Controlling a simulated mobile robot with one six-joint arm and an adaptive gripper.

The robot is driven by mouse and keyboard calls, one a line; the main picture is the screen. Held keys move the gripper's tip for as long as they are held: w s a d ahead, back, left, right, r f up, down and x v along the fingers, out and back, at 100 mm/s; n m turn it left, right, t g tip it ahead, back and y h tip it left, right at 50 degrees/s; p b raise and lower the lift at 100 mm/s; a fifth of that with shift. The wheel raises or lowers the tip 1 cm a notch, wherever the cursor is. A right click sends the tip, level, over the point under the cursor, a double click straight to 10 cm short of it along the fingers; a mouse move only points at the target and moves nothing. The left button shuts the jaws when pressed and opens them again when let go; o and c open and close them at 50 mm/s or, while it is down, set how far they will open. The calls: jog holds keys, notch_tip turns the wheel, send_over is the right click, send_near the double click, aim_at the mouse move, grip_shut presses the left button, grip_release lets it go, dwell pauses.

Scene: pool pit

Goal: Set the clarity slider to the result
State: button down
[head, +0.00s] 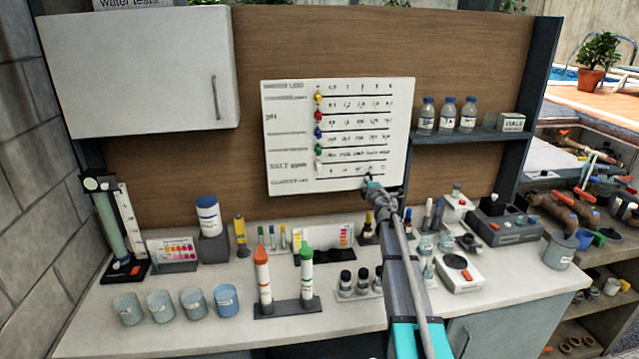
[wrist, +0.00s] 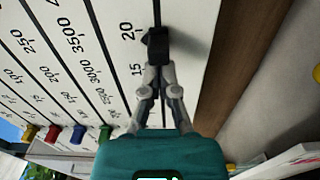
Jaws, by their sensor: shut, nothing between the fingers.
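The white slider board (head: 290,185) hangs on the wooden back panel. Its lowest row is the clarity row, with a black slider knob (wrist: 158,45) on the track. In the wrist view, which shows the board turned sideways, the knob is beside the printed 20, on the side towards 15. My gripper (head: 371,184) is at the lower right of the board. In the wrist view my gripper (wrist: 157,70) is shut, with its fingertips right at the knob; whether they touch it I cannot tell. The fingertips hide part of the track.
Yellow, red, blue and green knobs (head: 318,116) sit at the left of the upper rows. Below, the counter (head: 190,335) carries a test-tube stand (head: 287,305), several cups (head: 161,306) and a grey device (head: 503,227). A shelf with bottles (head: 447,114) is right of the board.

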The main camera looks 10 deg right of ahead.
jog(key=shift+d, duration=2.5)
jog(key=shift+a, duration=0.2)
jog(key=shift+a, duration=0.55)
jog(key=shift+s, duration=0.1)
jog(key=s, duration=0.7)
